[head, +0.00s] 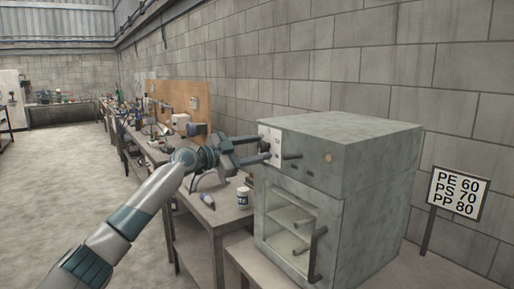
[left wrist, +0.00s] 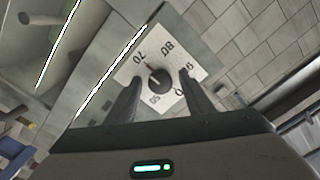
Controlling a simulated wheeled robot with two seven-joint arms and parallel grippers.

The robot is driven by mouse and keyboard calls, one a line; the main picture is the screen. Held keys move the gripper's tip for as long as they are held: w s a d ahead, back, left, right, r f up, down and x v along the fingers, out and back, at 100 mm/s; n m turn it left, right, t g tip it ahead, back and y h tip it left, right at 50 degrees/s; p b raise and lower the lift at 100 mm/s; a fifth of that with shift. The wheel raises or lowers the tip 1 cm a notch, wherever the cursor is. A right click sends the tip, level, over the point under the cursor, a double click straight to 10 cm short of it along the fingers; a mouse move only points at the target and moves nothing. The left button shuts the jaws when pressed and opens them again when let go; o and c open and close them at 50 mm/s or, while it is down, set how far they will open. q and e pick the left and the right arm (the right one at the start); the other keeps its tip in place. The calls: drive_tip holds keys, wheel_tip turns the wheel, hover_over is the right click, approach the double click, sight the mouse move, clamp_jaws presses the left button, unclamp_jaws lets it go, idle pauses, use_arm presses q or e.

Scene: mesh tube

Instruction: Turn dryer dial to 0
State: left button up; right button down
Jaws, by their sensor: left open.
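The dryer (head: 350,140) is a grey box on a low stand at the centre right. Its white dial plate (head: 272,132) is at the upper left of its front; the plate fills the middle of the left wrist view. The dark round dial (left wrist: 160,80) has a reddish mark that seems to point towards 70. The 0 appears at the plate's lower right, beside a finger. My left gripper (head: 267,148) is open, its fingertips close to the plate. In the left wrist view its fingers (left wrist: 160,98) straddle the dial; contact cannot be told. My right gripper is not in view.
A dark rod (head: 292,156) sticks out beside the plate. The dryer's lower glazed door (head: 290,222) has a vertical handle. A sign (head: 458,194) reads PE 60, PS 70, PP 80.

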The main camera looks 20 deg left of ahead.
use_arm(q)
drive_tip(key=c, duration=1.1)
drive_tip(key=shift+o, duration=0.3)
